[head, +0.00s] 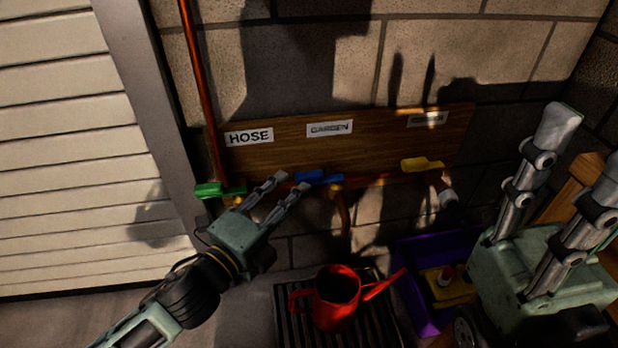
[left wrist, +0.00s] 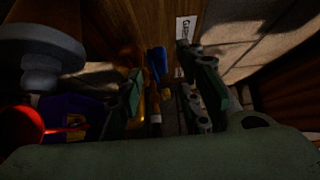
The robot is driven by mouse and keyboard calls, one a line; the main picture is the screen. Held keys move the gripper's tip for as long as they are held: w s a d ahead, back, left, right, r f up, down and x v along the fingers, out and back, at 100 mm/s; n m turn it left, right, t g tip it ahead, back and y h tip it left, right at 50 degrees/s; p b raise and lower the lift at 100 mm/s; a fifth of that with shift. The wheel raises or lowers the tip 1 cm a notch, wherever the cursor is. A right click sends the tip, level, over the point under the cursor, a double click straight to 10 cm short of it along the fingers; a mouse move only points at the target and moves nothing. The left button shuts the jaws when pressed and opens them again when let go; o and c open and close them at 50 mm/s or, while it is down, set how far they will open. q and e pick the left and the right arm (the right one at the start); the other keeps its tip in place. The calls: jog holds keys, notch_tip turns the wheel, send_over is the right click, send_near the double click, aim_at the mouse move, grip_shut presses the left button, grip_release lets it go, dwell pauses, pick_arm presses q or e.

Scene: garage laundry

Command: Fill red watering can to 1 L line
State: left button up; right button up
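The red watering can (head: 335,312) stands upright on a dark slatted grate (head: 284,318), its spout pointing right; no fill line or water can be made out. Above it, a tap with a blue handle (head: 319,177) sits under the GARDEN label (head: 329,128). My left gripper (head: 292,181) is open and empty, its fingertips just left of the blue handle. In the left wrist view the blue handle (left wrist: 157,62) shows beyond and between the open fingers (left wrist: 160,85); contact cannot be told. My right gripper (head: 585,150) is open and empty at the right.
A green-handled tap (head: 220,189) is under the HOSE label (head: 249,137). A yellow-handled tap (head: 422,164) is at the right under a dim, unreadable label (head: 427,119). A purple crate (head: 405,270) with yellow items stands right of the can. A red pipe (head: 203,90) runs down the wall.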

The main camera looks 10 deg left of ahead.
aim_at(309, 173)
pick_arm(q)
jog(key=shift+b+x, duration=0.9)
jog(key=shift+x, duration=2.7)
jog(key=shift+c, duration=0.3)
jog(key=c, duration=0.7)
jog(key=shift+r, duration=0.1)
grip_shut()
